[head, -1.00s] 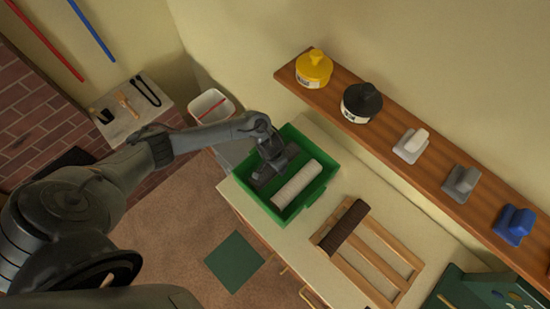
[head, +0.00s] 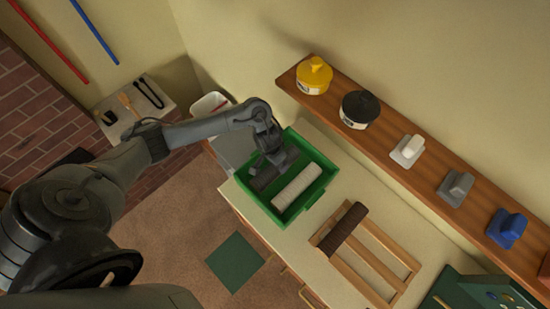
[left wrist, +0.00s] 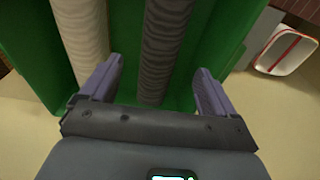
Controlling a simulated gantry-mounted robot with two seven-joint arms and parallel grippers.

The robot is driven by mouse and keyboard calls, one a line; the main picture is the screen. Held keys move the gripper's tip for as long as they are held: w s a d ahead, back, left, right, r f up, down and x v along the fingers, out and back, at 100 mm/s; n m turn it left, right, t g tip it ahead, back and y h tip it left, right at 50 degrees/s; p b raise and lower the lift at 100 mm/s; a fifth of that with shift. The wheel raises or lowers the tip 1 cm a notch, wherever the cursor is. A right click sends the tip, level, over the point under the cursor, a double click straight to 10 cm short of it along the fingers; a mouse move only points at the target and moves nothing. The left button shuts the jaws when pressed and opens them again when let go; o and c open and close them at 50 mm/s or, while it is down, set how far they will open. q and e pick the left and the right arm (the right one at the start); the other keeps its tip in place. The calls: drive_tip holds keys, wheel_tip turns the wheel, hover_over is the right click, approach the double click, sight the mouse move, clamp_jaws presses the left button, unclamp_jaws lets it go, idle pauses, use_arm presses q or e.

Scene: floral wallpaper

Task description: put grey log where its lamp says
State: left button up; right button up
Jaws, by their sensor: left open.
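The dark grey log (left wrist: 165,50) lies in the green crate (left wrist: 225,40), between the fingers of my open left gripper (left wrist: 155,85) in the left wrist view. In the head view the grey log (head: 264,179) is partly hidden under my left gripper (head: 276,160), which is over the crate (head: 318,200). A pale cream log (head: 297,187) lies beside it in the crate, and it also shows in the left wrist view (left wrist: 82,35). I cannot tell which thing is the log's lamp. My right gripper is not in view.
A dark brown log (head: 343,228) lies across a wooden slatted rack (head: 375,262) right of the crate. A shelf (head: 425,172) above holds a yellow pot, a black pot and white, grey and blue blocks. A white bin (head: 208,104) stands behind the crate.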

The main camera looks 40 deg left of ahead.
sight(274, 168)
use_arm(q)
wheel_tip(274, 168, up, 4)
drive_tip(key=shift+s+f+p, duration=0.15)
drive_tip(key=shift+f+p, duration=0.1)
drive_tip(key=shift+p, duration=0.25)
drive_tip(key=d+m, duration=0.1)
drive_tip(key=d, duration=0.2)
drive_tip(key=d+t+h, duration=0.1)
drive_tip(key=d, duration=0.3)
drive_tip(key=s+d+m+t, duration=0.1)
drive_tip(key=d, duration=0.2)
drive_tip(key=shift+d+r+m+h, duration=0.15)
drive_tip(key=shift+d+m+h, duration=0.15)
drive_tip(key=s+d+r+t, duration=0.2)
drive_tip(key=d+r, duration=0.1)
drive_tip(key=d, duration=0.2)
drive_tip(key=s+a+r+g, duration=0.1)
drive_tip(key=s+a+r, duration=0.2)
drive_tip(key=s, duration=0.3)
drive_tip(key=s+a+r+y, duration=0.1)
drive_tip(key=s+a+r, duration=0.2)
drive_tip(key=s, duration=0.4)
drive_tip(key=shift+a+g, duration=0.4)
drive_tip(key=shift+a, duration=0.5)
drive_tip(key=shift+r, duration=0.1)
wheel_tip(274, 168, up, 8)
drive_tip(key=p, duration=0.8)
